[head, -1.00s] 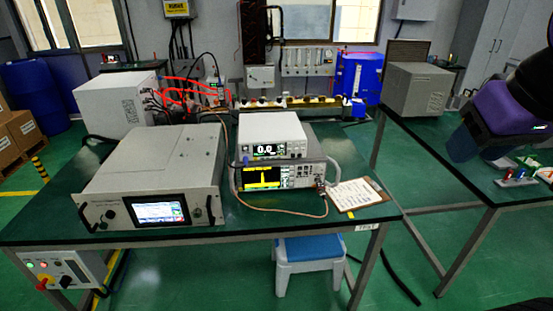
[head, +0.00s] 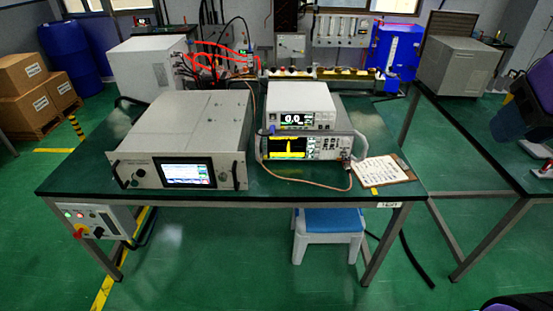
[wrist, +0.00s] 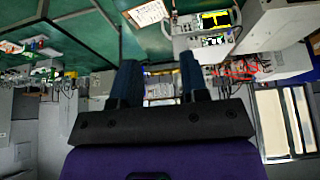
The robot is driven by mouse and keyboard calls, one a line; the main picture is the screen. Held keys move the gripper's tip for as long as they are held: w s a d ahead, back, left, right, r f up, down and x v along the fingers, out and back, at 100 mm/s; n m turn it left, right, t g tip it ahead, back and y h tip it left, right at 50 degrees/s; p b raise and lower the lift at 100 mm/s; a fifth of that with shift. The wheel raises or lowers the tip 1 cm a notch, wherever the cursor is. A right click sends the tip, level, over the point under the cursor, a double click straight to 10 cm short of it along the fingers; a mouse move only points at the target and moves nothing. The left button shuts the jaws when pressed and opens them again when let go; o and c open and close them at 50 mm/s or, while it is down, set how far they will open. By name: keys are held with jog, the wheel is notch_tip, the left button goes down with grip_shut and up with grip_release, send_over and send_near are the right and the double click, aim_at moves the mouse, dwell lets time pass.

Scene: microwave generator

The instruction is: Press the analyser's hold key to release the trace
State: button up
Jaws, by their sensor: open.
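The analyser (head: 289,147) is the lower of two stacked instruments on the green bench. Its dark screen shows a yellow trace with a tall central peak, and small keys (head: 331,146) sit right of the screen. Which one is the hold key is too small to tell. In the wrist view the analyser (wrist: 215,20) appears upside down at the upper right, beyond my fingers. My gripper (wrist: 159,78) is open and empty, its two dark blue fingers apart. In the head view only part of my gripper shows at the right edge, well away from the analyser.
A meter reading 0.0 (head: 296,120) stands on the analyser. A cable loops in front of it. A clipboard (head: 383,171) lies to the right, and a large grey unit with a screen (head: 188,172) to the left. A blue-topped stool (head: 329,220) stands below. A second bench is at right.

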grip_shut()
dwell(1.5)
